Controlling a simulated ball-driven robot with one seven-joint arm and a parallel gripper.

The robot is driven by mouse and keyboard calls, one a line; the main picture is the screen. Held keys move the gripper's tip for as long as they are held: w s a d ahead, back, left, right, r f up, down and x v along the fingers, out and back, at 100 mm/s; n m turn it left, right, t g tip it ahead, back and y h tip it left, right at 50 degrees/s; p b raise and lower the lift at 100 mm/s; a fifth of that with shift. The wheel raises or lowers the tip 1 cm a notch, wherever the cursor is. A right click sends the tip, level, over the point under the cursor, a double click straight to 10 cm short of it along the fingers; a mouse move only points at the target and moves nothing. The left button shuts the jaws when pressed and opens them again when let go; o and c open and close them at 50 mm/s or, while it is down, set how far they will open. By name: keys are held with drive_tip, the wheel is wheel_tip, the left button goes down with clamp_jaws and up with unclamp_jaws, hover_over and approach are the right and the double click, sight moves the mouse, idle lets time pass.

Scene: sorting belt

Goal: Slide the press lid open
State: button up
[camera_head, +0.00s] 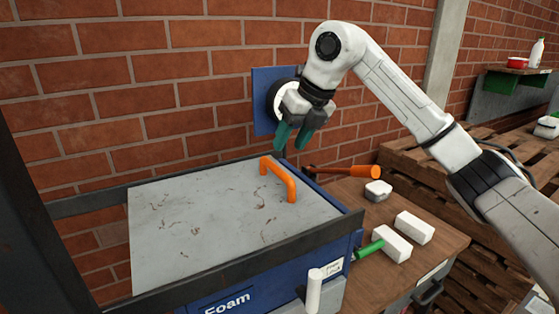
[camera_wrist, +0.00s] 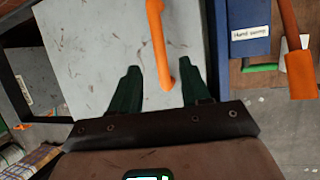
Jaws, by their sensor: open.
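The press lid (camera_head: 190,225) is a flat grey, scuffed plate lying over the top of the blue press body labelled "Foam" (camera_head: 245,296). An orange bar handle (camera_head: 279,178) stands on the lid near its right end. My gripper (camera_head: 291,138) is open and empty, with dark green fingers, above and apart from the handle. In the wrist view the handle (camera_wrist: 159,45) runs up the picture, its near end lying between the two spread fingers. The lid also shows there (camera_wrist: 95,60). Part of the lid's edge is hidden by the dark front rail.
A dark rail (camera_head: 220,271) runs along the press's front. On the wooden table (camera_head: 430,238) at right lie white blocks (camera_head: 413,227), an orange-handled tool (camera_head: 360,172) and a green handle (camera_head: 369,248). A white cylinder (camera_head: 314,290) stands in front. A brick wall is close behind.

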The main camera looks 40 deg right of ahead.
sight(277, 167)
drive_tip(key=p+x, duration=0.1)
drive_tip(key=x, duration=0.6)
drive_tip(key=shift+w+f, duration=0.1)
drive_tip(key=shift+f, duration=0.2)
clamp_jaws()
idle(0.4)
